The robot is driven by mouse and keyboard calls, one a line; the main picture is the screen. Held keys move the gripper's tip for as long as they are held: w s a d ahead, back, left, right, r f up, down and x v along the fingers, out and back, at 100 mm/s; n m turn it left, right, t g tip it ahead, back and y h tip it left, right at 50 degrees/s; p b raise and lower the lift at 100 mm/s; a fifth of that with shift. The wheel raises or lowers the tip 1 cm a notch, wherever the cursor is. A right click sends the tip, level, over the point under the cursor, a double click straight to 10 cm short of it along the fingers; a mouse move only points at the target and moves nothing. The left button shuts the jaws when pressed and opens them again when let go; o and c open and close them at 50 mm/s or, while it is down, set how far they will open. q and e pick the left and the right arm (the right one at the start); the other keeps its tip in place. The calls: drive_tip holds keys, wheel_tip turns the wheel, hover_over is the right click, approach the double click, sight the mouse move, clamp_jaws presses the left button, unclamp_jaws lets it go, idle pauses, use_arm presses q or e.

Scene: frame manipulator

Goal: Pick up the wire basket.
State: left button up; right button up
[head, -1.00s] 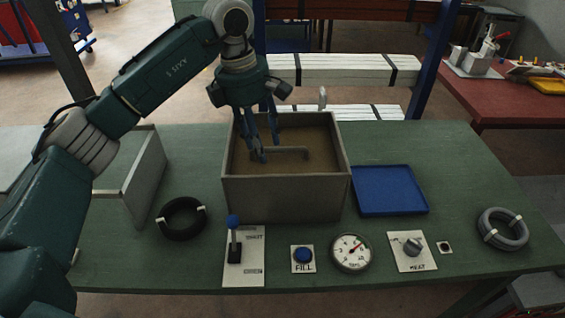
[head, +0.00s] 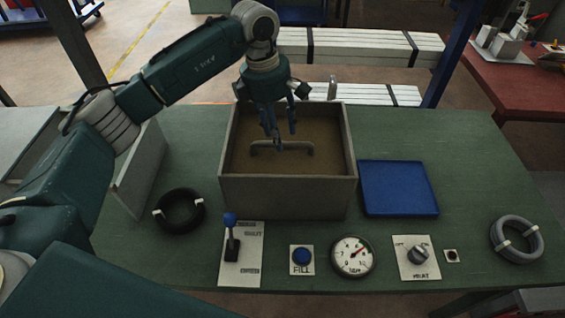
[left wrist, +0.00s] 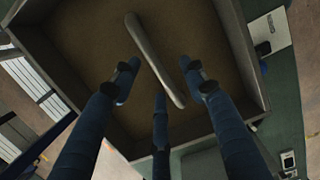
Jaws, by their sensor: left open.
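A grey bar handle (head: 300,148) shows inside the open grey-brown box (head: 288,196) on the green table. No wire mesh of a basket can be made out; only this handle shows above the brown surface in the box. My left gripper (head: 279,138) points down into the box, its fingers open at the middle of the handle. In the left wrist view the handle (left wrist: 152,55) runs diagonally between the spread fingers (left wrist: 158,82). I cannot tell whether any finger touches it. My right gripper is not in view.
The box walls stand close around the gripper. A blue tray (head: 399,188) lies right of the box. A blue-knobbed lever (head: 231,240), fill button (head: 302,257), gauge (head: 353,256) and knob (head: 417,255) line the front. Black (head: 180,211) and grey (head: 517,239) hose coils flank them.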

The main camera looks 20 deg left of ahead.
sight(283, 142)
use_arm(q)
drive_tip(key=f, duration=0.1)
drive_tip(key=f+p, duration=0.1)
drive_tip(key=w+f+p, duration=0.1)
drive_tip(key=shift+d+f, duration=0.3)
drive_tip(key=shift+f, duration=0.35)
drive_tip(key=shift+s+f, duration=0.1)
drive_tip(key=shift+f, duration=0.05)
clamp_jaws()
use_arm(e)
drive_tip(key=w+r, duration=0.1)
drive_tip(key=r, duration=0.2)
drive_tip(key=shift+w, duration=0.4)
